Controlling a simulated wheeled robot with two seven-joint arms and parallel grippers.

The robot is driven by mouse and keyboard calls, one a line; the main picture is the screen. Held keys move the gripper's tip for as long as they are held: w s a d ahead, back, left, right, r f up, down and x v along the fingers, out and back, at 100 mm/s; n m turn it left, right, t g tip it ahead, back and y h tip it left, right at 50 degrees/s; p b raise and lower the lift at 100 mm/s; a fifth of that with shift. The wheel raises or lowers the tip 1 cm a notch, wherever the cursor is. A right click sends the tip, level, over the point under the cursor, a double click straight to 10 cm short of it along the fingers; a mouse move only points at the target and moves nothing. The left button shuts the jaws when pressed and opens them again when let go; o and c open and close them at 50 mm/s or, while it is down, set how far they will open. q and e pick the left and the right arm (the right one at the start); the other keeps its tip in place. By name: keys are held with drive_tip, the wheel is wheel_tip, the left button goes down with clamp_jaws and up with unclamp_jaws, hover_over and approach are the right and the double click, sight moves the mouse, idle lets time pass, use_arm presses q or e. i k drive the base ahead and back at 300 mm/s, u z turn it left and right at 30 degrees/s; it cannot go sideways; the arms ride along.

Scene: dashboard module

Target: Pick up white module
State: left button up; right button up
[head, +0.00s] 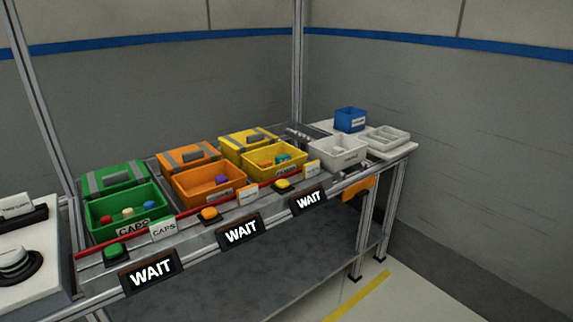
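I cannot tell for sure which thing is the white module. A round white part (13,260) sits in a black ring on the white-topped station (42,285), cut off by the left edge of the head view. At the far right end of the bench stand a white bin (338,153) and a pale grey tray (389,138) with compartments. What lies inside them is too small to tell. Neither of my grippers is in view.
Green (128,212), orange (208,187) and yellow (275,161) bins with small coloured parts line the bench (200,228). WAIT signs (151,270) hang along its front edge. Floor at the right is clear.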

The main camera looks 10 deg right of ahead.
sight(335, 150)
drive_tip(key=z, duration=0.2)
drive_tip(key=k, duration=0.3)
drive_tip(key=z, duration=0.95)
drive_tip(key=k, duration=0.95)
drive_tip(key=z, duration=0.7)
drive_tip(key=i, duration=2.35)
drive_tip(key=u, duration=1.15)
drive_tip(key=i, duration=1.4)
drive_tip(key=u, duration=1.35)
